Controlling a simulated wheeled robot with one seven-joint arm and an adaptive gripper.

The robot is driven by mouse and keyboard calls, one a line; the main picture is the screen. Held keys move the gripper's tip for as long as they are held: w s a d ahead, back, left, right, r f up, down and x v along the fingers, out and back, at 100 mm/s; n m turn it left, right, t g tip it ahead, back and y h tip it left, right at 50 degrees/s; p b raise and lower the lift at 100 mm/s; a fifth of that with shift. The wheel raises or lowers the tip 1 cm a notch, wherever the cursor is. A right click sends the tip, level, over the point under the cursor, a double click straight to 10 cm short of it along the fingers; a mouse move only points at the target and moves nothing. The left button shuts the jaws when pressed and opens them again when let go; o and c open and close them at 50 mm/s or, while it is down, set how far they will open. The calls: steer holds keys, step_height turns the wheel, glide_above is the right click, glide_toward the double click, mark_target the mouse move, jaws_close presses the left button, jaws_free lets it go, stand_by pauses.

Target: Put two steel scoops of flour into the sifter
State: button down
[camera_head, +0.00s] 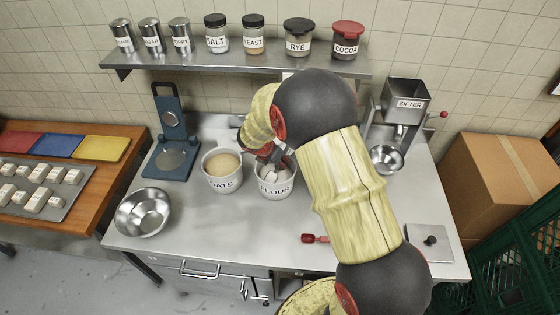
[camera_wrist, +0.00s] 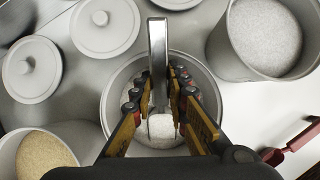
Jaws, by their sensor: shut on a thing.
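My gripper (camera_wrist: 160,115) is shut on the steel scoop (camera_wrist: 157,60), whose bright handle stands up between the fingers. The scoop's bowl is low inside the flour bin (camera_wrist: 112,88) with white flour at it; I cannot tell how full it is. In the head view the flour bin (camera_head: 276,191) stands at mid-counter, with my gripper (camera_head: 272,152) over its far rim. The sifter (camera_head: 404,103) stands at the back right, a steel bowl (camera_head: 386,159) below its outlet. My arm crosses between bin and sifter.
The oats bin (camera_head: 222,184) is close left of the flour. Another bin of pale powder (camera_wrist: 262,38) and two lids (camera_wrist: 105,28) show in the wrist view. A red scoop (camera_head: 314,239) lies in front. A scale (camera_head: 171,140) and an empty bowl (camera_head: 143,213) are left.

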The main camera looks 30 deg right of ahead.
step_height(320, 180, up, 12)
steer(key=p, duration=0.9)
steer(key=shift+f+p, duration=0.25)
steer(key=shift+p, duration=0.15)
steer(key=shift+a, duration=0.1)
stand_by(0.3)
